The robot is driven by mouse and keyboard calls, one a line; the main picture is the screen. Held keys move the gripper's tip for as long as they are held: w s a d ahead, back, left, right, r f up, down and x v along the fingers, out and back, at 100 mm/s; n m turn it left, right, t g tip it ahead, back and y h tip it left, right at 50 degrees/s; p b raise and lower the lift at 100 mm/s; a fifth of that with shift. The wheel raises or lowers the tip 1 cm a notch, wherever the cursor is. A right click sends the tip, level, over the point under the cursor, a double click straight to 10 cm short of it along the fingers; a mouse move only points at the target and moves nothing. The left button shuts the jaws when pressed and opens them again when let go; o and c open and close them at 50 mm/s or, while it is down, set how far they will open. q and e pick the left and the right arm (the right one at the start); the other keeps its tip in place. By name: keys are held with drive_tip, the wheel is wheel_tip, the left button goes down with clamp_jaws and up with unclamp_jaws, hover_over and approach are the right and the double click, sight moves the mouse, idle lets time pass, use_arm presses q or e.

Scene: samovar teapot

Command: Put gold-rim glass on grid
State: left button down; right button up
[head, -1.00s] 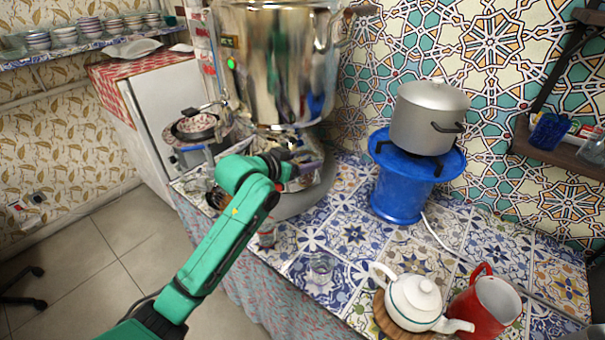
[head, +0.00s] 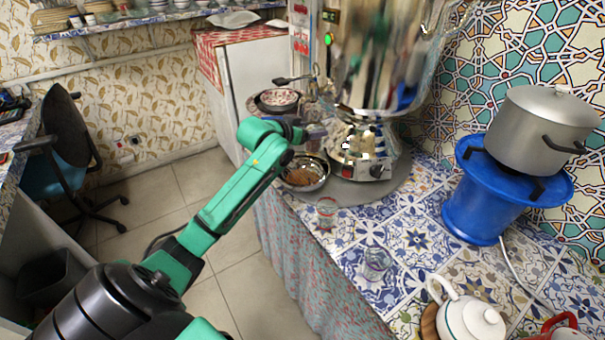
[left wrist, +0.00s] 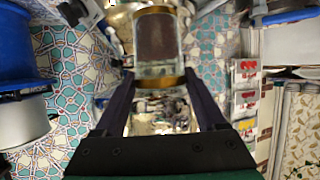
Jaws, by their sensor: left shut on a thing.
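My left gripper (head: 300,133) is shut on the gold-rim glass, in front of the samovar (head: 375,55). In the left wrist view the glass (left wrist: 157,42) sits between the fingertips (left wrist: 158,82); it is clear with gold bands. In the head view the glass is small and hard to make out beside the gripper. Below the gripper is a round metal bowl (head: 318,166) with something brown in it. I cannot clearly tell a grid apart there. My right gripper is not in view.
A reddish glass (head: 326,208) and a clear glass (head: 376,261) stand on the tiled counter (head: 412,240). A white teapot (head: 472,322) is near the front right. A grey pot (head: 541,128) sits on a blue stand (head: 475,213). A patterned bowl (head: 278,98) is behind the gripper.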

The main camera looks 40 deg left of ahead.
use_arm(q)
drive_tip(key=shift+n+y, duration=0.3)
drive_tip(key=shift+y, duration=0.2)
drive_tip(key=a+f, duration=0.1)
drive_tip(key=f, duration=0.2)
drive_tip(key=a+f, duration=0.1)
drive_tip(key=f, duration=0.2)
drive_tip(key=a+f, duration=0.1)
drive_tip(key=f, duration=0.3)
drive_tip(key=shift+s+a+p, duration=0.3)
drive_tip(key=shift+f, duration=0.1)
